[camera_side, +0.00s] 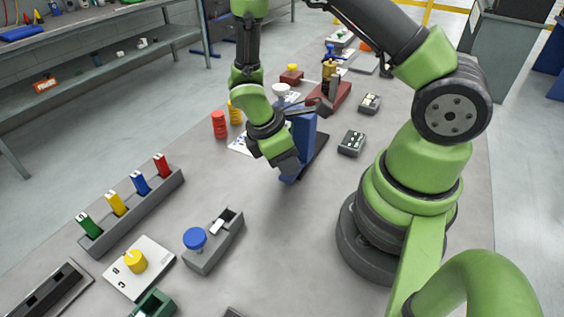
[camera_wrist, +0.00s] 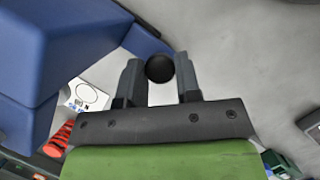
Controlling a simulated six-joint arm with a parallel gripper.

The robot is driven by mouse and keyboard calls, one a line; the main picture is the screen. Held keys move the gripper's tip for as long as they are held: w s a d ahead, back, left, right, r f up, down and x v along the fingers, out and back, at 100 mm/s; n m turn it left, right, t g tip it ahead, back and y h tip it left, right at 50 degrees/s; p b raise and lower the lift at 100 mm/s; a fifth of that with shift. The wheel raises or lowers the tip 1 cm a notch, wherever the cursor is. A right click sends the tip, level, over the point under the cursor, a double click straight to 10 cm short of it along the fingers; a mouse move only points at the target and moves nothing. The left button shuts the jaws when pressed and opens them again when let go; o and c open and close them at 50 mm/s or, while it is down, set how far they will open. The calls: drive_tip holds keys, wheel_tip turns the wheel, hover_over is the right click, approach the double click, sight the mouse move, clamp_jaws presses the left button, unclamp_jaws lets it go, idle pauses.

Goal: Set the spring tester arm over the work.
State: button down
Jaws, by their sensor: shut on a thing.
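The spring tester shows as a blue upright block (camera_side: 304,128) on a dark base (camera_side: 319,151) in the side view. In the wrist view its blue body (camera_wrist: 60,40) fills the upper left, and a blue arm (camera_wrist: 143,40) reaches from it toward my fingers. A round black knob (camera_wrist: 160,68) sits at the end of that arm, between my two fingers. My gripper (camera_wrist: 158,78) is shut on this knob; in the side view my gripper (camera_side: 289,170) is low, at the front of the blue block, hiding part of it. I cannot make out the work under the arm.
A white card (camera_side: 238,145) and red (camera_side: 219,124) and yellow (camera_side: 235,112) coils stand left of the tester. A grey rack (camera_side: 133,211) with coloured handles, a blue-knobbed grey fixture (camera_side: 213,243) and a yellow-knob panel (camera_side: 137,268) lie nearer. A small dark box (camera_side: 351,143) is to the right.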

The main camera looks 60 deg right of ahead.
sight(305, 134)
drive_tip(key=d, duration=0.8)
drive_tip(key=shift+d, duration=0.4)
drive_tip(key=c, duration=0.8)
unclamp_jaws()
drive_tip(key=shift+r, duration=0.1)
drive_tip(key=v, duration=0.9)
drive_tip(key=shift+w+a+r, duration=0.1)
drive_tip(key=shift+a+r, duration=0.1)
drive_tip(key=shift+r, duration=0.2)
